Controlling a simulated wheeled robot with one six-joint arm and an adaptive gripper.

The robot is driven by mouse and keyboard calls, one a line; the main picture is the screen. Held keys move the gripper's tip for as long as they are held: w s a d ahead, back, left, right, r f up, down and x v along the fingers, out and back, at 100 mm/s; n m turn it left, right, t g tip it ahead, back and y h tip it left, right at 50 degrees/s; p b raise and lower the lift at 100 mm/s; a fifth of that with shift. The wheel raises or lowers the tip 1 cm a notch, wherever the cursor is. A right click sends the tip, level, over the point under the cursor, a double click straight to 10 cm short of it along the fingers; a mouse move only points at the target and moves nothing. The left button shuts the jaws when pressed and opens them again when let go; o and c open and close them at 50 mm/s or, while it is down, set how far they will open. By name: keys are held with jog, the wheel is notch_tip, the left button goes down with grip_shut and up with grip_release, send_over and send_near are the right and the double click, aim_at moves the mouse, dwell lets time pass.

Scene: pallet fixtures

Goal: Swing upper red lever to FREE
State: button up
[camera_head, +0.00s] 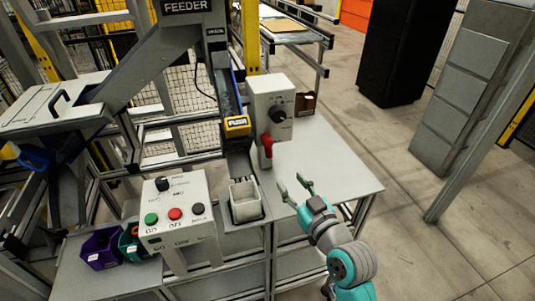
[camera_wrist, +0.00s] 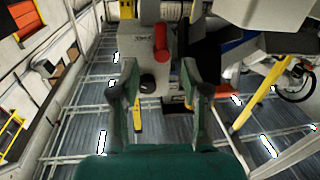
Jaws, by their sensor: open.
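The red lever (camera_head: 267,146) sits low on the front of a pale upright control box (camera_head: 268,97) and hangs downward. A black knob (camera_head: 278,115) is above it on the same box. The red lever also shows in the wrist view (camera_wrist: 161,42), at top centre beyond my fingertips, with the black knob (camera_wrist: 147,82) between the fingers in the picture. My gripper (camera_head: 296,186) is open and empty, to the right of and below the lever in the head view, apart from it. It shows open in the wrist view too (camera_wrist: 159,72). The lever's position markings are too small to read.
A button box (camera_head: 178,222) with green, red and black buttons stands left. A grey bin (camera_head: 245,200) sits below a chute with a yellow block (camera_head: 237,126). Purple (camera_head: 101,248) and teal bins are far left.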

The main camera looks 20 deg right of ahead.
aim_at(270, 152)
jog(key=w, duration=0.4)
jog(key=w+a, duration=0.1)
jog(key=w, duration=0.2)
jog(key=w+a+r, duration=0.1)
jog(key=w, duration=0.3)
jog(key=shift+w, duration=0.3)
grip_shut()
